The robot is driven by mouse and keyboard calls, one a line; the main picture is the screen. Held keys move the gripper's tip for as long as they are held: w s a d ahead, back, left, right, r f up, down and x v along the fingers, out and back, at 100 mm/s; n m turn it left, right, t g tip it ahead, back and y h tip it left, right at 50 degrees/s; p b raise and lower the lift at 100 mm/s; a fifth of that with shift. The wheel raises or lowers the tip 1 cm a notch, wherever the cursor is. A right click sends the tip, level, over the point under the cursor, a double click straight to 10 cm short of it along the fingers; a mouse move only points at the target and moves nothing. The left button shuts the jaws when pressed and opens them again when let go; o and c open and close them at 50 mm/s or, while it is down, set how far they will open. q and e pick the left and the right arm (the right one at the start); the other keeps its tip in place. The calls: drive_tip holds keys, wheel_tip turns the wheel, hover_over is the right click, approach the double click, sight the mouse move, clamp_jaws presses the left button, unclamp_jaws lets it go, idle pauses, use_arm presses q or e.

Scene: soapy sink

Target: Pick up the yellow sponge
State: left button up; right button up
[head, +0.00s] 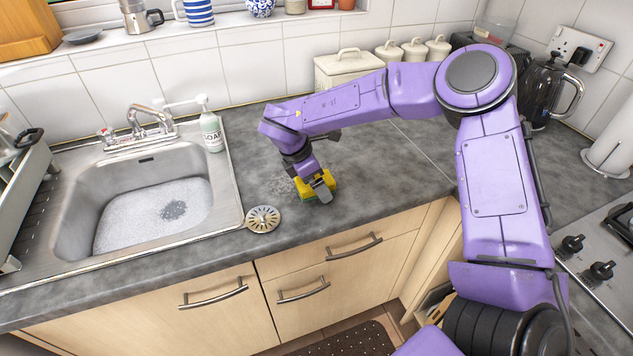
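The yellow sponge (304,188), with a green underside, is on the grey worktop to the right of the sink, or very close above it. My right gripper (319,184) points down at the sponge. One grey finger is in front of the sponge's near side and covers part of it. The other finger is hidden, so I cannot tell whether the fingers press on the sponge. My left gripper is not in view.
A round metal sink strainer (263,219) lies just left of the sponge. The steel sink (225,200) holds foamy water, with a soap bottle (211,130) at its back corner. A cream bread bin (345,66) and canisters stand behind. The worktop right of the sponge is clear.

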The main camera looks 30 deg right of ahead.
drive_tip(key=shift+w+a+f, duration=0.1)
drive_tip(key=shift+w+f, duration=0.1)
drive_tip(key=shift+s, duration=0.1)
drive_tip(key=c, duration=1)
drive_tip(key=shift+r, duration=0.1)
